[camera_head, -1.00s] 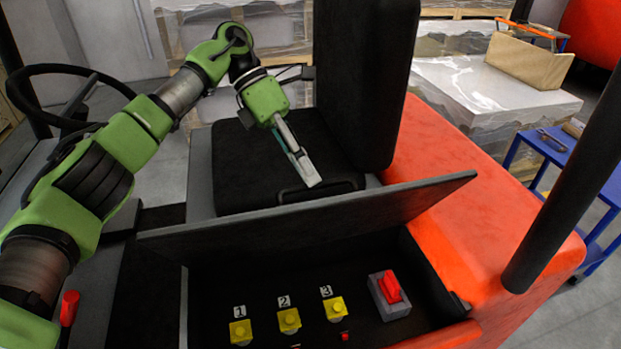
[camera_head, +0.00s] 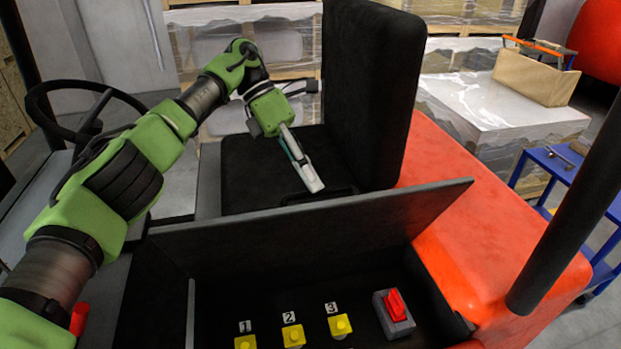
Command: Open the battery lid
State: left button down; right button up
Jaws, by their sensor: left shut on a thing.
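The battery lid (camera_head: 330,232) is a dark flat panel, raised and tilted up over an open compartment (camera_head: 370,278). My left gripper (camera_head: 315,184) is at the far side of the lid's upper edge, in front of the black seat. It is shut on the black handle (camera_head: 345,191), a loop that shows just above the lid's edge. The lid hides the lower part of the handle. My right gripper is out of view.
In the compartment are yellow buttons (camera_head: 292,337) labelled 1, 2 and 3 and a red switch (camera_head: 395,303). A black seat (camera_head: 370,80) stands behind the lid. A dark post (camera_head: 570,215) rises at right, beside the orange body (camera_head: 480,235). A steering wheel (camera_head: 38,105) is at left.

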pick_arm(q)
jog(key=c, duration=2.3)
grip_release()
jog(key=shift+w+a+f, duration=0.15)
jog(key=shift+a+f, duration=0.05)
jog(key=shift+f, duration=0.3)
jog(key=shift+w+a+f, duration=0.15)
jog(key=shift+a+f, duration=0.05)
jog(key=shift+f, duration=0.25)
jog(key=shift+c, duration=0.2)
jog(key=shift+o, duration=1)
jog(key=shift+w+f, duration=0.15)
jog(key=shift+w, duration=0.3)
notch_tip(320, 180, up, 11)
jog(key=shift+d+f, duration=0.15)
jog(key=shift+f, duration=0.05)
